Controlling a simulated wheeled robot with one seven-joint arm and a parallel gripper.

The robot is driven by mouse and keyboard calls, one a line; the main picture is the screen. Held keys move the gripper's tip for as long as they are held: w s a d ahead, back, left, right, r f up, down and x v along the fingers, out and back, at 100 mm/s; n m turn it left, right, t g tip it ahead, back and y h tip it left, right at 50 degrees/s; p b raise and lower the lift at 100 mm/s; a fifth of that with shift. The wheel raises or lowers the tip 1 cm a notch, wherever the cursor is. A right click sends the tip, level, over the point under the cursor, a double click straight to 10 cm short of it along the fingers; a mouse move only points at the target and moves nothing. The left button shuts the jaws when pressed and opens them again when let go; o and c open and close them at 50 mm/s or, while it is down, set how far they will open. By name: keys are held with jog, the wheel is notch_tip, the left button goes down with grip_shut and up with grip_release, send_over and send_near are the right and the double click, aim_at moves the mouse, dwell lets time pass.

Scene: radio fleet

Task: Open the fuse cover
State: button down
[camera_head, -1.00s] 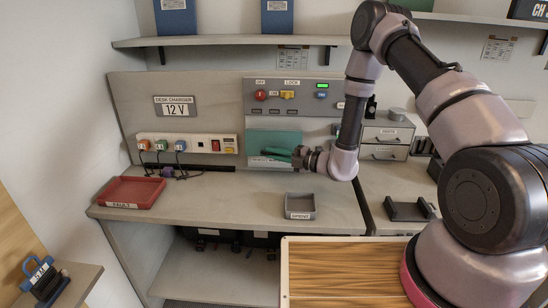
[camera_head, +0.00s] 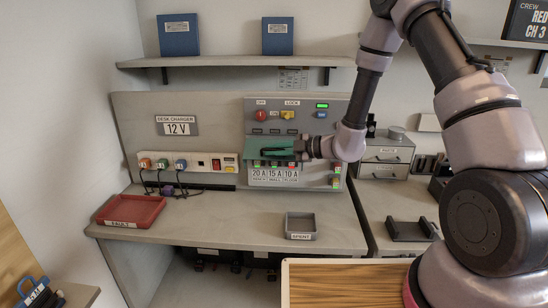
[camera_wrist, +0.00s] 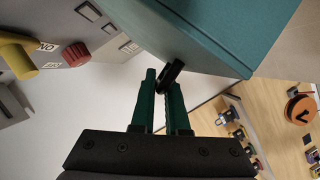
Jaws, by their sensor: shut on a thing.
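The teal fuse cover (camera_head: 265,144) is on the grey wall panel (camera_head: 246,112), swung up and outward. Below it the fuse row (camera_head: 275,173) shows, with labels 20 A, 15 A and 10 A. My gripper (camera_head: 298,149) is at the cover's front edge from the right. In the wrist view the cover (camera_wrist: 210,30) fills the top, and my gripper (camera_wrist: 166,92) has its green fingers shut on the cover's black handle (camera_wrist: 170,76). The fuses' upper parts are partly hidden by the cover and gripper.
Above the cover are a red knob (camera_head: 261,116), a yellow lock switch (camera_head: 287,114) and a blue button (camera_head: 320,115). A red fault tray (camera_head: 131,211) and a grey spent tray (camera_head: 300,226) stand on the desk. Charger plugs (camera_head: 163,164) are at left.

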jog(key=shift+w+r, duration=0.2)
jog(key=shift+r, duration=0.25)
jog(key=c, duration=0.9)
grip_release()
jog(key=shift+d, duration=0.1)
jog(key=v, duration=1)
jog(key=shift+s+d+r, duration=0.1)
jog(key=shift+s+d, duration=0.05)
jog(key=shift+d, duration=0.15)
jog(key=shift+r, duration=0.1)
